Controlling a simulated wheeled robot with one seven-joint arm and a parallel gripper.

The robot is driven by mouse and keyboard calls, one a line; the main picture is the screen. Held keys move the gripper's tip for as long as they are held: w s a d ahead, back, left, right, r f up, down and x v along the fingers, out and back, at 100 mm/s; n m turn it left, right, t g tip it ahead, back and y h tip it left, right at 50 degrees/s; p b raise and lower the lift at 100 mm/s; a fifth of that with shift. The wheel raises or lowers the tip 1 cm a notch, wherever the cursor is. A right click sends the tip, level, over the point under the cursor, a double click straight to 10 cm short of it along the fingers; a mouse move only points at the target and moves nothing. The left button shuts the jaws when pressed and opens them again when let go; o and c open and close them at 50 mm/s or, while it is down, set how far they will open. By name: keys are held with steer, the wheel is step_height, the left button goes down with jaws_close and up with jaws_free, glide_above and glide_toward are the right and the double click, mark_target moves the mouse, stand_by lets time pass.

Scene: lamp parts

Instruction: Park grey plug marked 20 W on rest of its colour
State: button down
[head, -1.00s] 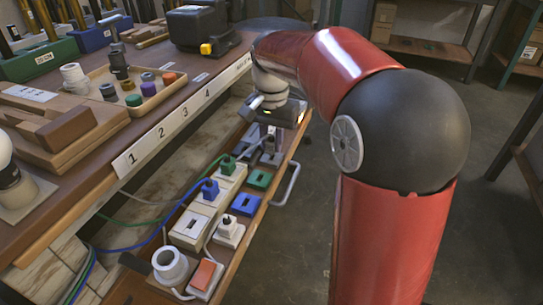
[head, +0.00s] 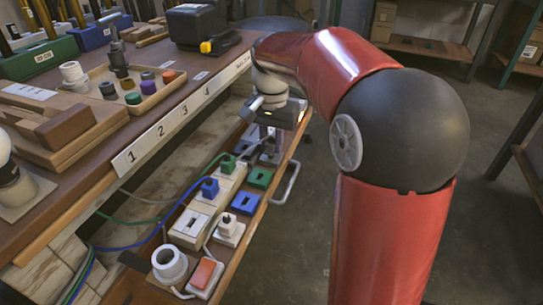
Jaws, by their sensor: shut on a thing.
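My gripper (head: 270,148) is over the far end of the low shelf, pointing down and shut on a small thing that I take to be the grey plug. The plug is mostly hidden by the gripper and its mark cannot be read. The grey rest is not clearly visible; the area under the gripper is dark and partly covered. The green rest (head: 260,178) and the blue rest (head: 246,204) lie nearer, in a row along the shelf. I cannot tell whether the held thing touches anything below.
A cream socket strip (head: 196,222) holds a blue plug (head: 209,189) and a green plug (head: 227,164), with trailing cables. A white switch block (head: 228,230), a red rocker switch (head: 205,273) and a white ring (head: 170,264) stand nearer. The workbench edge (head: 180,120) runs along the left.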

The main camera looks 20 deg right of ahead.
steer(key=shift+f, duration=0.65)
stand_by(1.4)
steer(key=c, duration=1.2)
jaws_free()
steer(key=shift+o, duration=0.2)
steer(key=shift+r, duration=0.1)
step_height(320, 180, up, 8)
steer(key=shift+f+p, duration=0.25)
steer(key=shift+p, duration=0.3)
steer(key=shift+s+r, duration=0.15)
steer(key=shift+s, duration=0.15)
steer(key=s+f+n+t, duration=0.2)
steer(key=s+f+n, duration=0.1)
steer(key=s, duration=0.8)
steer(key=s+f+n+t, duration=0.3)
steer(key=s+n, duration=0.1)
steer(key=s, duration=0.6)
steer(key=shift+s+f+t, duration=0.2)
steer(key=shift+s+t, duration=0.1)
steer(key=shift+s, duration=0.05)
